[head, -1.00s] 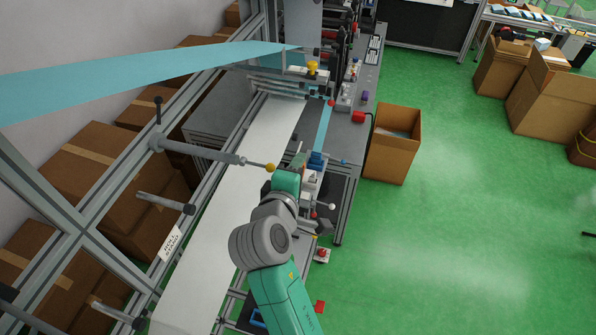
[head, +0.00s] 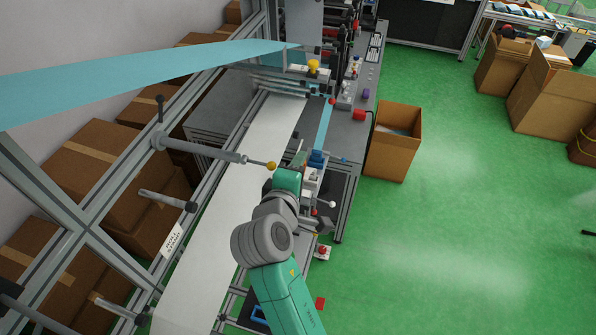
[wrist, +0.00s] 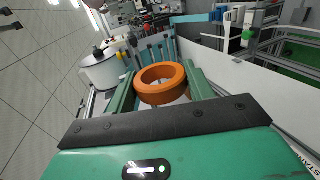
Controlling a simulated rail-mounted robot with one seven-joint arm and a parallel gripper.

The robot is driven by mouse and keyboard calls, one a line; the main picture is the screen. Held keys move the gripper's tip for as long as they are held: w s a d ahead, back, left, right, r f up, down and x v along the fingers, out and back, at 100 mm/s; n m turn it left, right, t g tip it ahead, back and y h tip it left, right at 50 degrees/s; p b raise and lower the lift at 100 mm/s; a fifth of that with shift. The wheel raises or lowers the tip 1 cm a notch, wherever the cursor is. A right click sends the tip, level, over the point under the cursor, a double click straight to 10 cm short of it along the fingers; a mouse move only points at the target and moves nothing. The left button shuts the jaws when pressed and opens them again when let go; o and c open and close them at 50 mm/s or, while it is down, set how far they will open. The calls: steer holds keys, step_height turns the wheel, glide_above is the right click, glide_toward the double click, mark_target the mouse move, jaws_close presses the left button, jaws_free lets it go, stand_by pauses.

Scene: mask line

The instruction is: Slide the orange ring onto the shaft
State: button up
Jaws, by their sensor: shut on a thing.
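The orange ring (wrist: 160,92) sits between the two green fingers of my gripper (wrist: 161,80) in the wrist view, its open hole showing. My gripper is shut on it. In the head view my gripper (head: 297,160) is over the right edge of the white web, and its own wrist hides the ring. A grey shaft (head: 205,151) with a yellow ball at its tip (head: 271,165) reaches out from the left frame. The tip ends a little left of my gripper. Two shorter bars (head: 165,202) stick out lower on the frame. The ring is apart from the shafts in view.
A blue web (head: 150,75) crosses at the upper left. The machine (head: 345,95) stands behind and right of my gripper. A cardboard box (head: 393,145) stands on the green floor, which is open to the right. The wrist view shows a white pot-like part (wrist: 103,72) at the left.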

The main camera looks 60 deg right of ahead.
mark_target(211, 156)
steer(key=shift+w, duration=0.1)
steer(key=shift+w+a+b, duration=0.1)
steer(key=shift+w+a, duration=0.1)
steer(key=shift+w, duration=0.6)
steer(key=shift+w+a+b, duration=0.1)
steer(key=shift+w+a, duration=0.05)
steer(key=shift+w, duration=0.65)
steer(key=shift+w+a+b, duration=0.1)
steer(key=shift+w+a, duration=0.1)
steer(key=shift+w, duration=0.6)
steer(key=shift+w, duration=0.4)
steer(key=shift+w+a+b, duration=0.2)
steer(key=shift+w+b, duration=0.1)
steer(key=shift+w, duration=0.75)
steer(key=shift+w+a+b, duration=0.2)
steer(key=shift+w+b, duration=0.1)
steer(key=shift+w, duration=0.7)
steer(key=shift+w, duration=0.1)
steer(key=shift+w+a+b, duration=0.2)
steer(key=shift+w+b, duration=0.25)
steer(key=shift+w, duration=0.75)
steer(key=shift+w+a+b, duration=0.2)
steer(key=shift+w+b, duration=0.25)
steer(key=shift+w, duration=0.7)
steer(key=shift+w+a+b, duration=0.25)
steer(key=shift+w+b, duration=0.35)
steer(key=shift+w, duration=0.65)
steer(key=shift+w+a+b, duration=0.2)
steer(key=shift+w+b, duration=0.4)
steer(key=shift+w, duration=0.65)
